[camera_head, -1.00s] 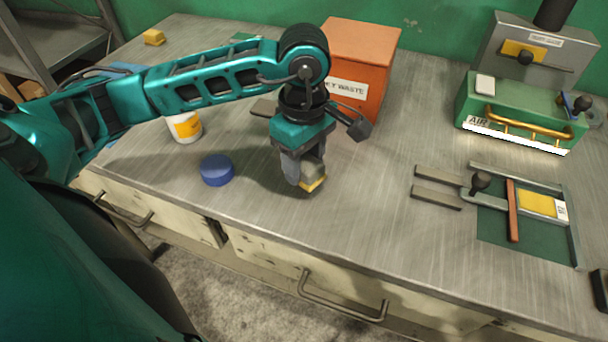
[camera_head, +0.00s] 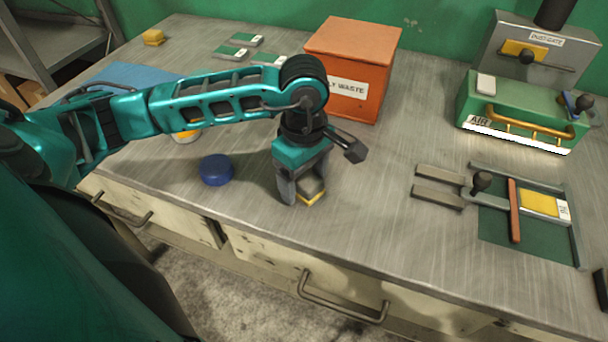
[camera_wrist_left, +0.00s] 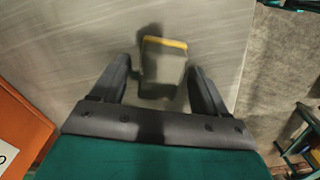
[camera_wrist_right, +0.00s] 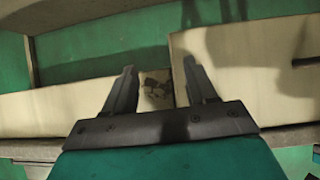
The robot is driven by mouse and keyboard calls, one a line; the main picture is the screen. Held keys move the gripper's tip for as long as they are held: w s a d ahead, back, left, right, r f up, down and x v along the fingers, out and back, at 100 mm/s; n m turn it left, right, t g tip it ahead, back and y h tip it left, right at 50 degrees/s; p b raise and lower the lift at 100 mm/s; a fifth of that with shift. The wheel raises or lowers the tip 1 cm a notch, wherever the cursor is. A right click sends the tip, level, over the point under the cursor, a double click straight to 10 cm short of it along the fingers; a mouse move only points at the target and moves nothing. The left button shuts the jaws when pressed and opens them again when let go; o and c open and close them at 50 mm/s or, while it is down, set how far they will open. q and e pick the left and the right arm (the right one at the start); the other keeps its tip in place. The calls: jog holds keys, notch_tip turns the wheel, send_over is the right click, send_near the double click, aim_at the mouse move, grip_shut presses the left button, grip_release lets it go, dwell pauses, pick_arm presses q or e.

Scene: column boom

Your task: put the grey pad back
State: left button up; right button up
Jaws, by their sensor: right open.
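The grey pad (camera_head: 312,188), a small grey block with a yellow edge, is at the bench top near the front, right of the blue round lid. It also shows in the left wrist view (camera_wrist_left: 163,68). My left gripper (camera_head: 305,192) points down with its fingers apart on either side of the pad. In the left wrist view a clear gap shows at the left finger and a narrower one at the right. My right gripper (camera_wrist_right: 160,78) is open and empty, facing pale drawer fronts; it is outside the head view.
A blue round lid (camera_head: 216,170) lies left of the pad. An orange waste box (camera_head: 352,60) stands behind. At right are a green fixture plate (camera_head: 495,230) with a red bar (camera_head: 514,210) and a green machine (camera_head: 520,115). Bench between pad and fixture is clear.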

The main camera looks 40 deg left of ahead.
aim_at(304, 177)
pick_arm(q)
jog(key=shift+r, duration=0.15)
jog(key=shift+r+p, duration=0.2)
jog(key=shift+p, duration=0.1)
notch_tip(304, 177, up, 12)
jog(key=shift+f, duration=0.15)
dwell(0.5)
